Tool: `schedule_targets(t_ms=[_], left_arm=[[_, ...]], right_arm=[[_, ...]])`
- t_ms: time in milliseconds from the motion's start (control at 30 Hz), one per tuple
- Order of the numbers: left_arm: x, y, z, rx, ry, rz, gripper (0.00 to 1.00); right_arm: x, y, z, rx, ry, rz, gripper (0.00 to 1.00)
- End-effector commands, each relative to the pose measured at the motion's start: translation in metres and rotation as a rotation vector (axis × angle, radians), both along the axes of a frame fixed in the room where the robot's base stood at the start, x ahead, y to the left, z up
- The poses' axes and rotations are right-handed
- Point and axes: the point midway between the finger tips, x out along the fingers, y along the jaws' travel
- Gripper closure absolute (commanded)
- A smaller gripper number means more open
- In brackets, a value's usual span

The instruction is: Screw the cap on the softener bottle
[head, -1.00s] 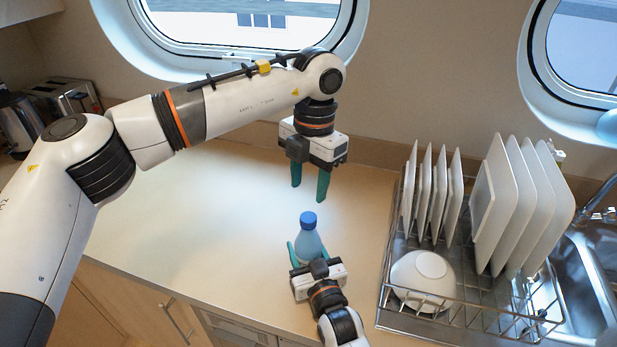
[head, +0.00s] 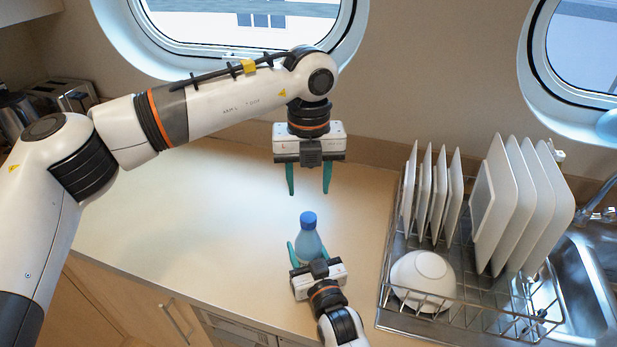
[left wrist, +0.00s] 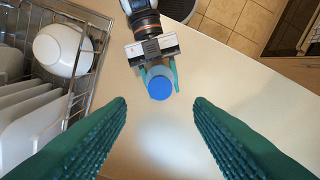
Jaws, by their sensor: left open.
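The softener bottle (head: 308,245) is light blue and stands upright on the counter near its front edge. A darker blue cap (head: 308,220) sits on its top; how tightly it is seated cannot be told. The cap also shows from above in the left wrist view (left wrist: 160,88). My left gripper (head: 309,190) is open and empty, pointing down above and behind the bottle, apart from the cap. My right gripper (head: 308,258) comes from the front with a finger on each side of the bottle's body and appears shut on it; its right finger is mostly hidden in the head view.
A wire dish rack (head: 460,308) with several white plates (head: 500,205) and a white bowl (head: 422,278) stands to the right, beside the sink (head: 590,280). A toaster (head: 62,95) is at the back left. The counter (head: 190,230) left of the bottle is clear.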

Motion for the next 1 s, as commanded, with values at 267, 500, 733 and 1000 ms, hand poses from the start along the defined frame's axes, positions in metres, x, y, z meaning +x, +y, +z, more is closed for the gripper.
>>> schedule_targets(t_ms=[267, 500, 733, 1000], left_arm=[[-0.001, 0.001, -0.038, 0.003, 0.004, 0.000, 0.53], [0.000, 0.001, -0.069, 0.001, 0.003, 0.000, 0.53], [0.000, 0.001, -0.078, 0.001, 0.001, 0.000, 0.53], [0.000, 0.001, -0.078, 0.001, 0.001, 0.000, 0.62]], right_arm=[[0.000, 0.000, 0.000, 0.001, 0.000, 0.000, 1.00], [0.000, 0.000, 0.000, 0.001, 0.000, 0.000, 1.00], [0.000, 0.000, 0.000, 0.001, 0.000, 0.000, 1.00], [0.000, 0.000, 0.000, 0.001, 0.000, 0.000, 1.00]])
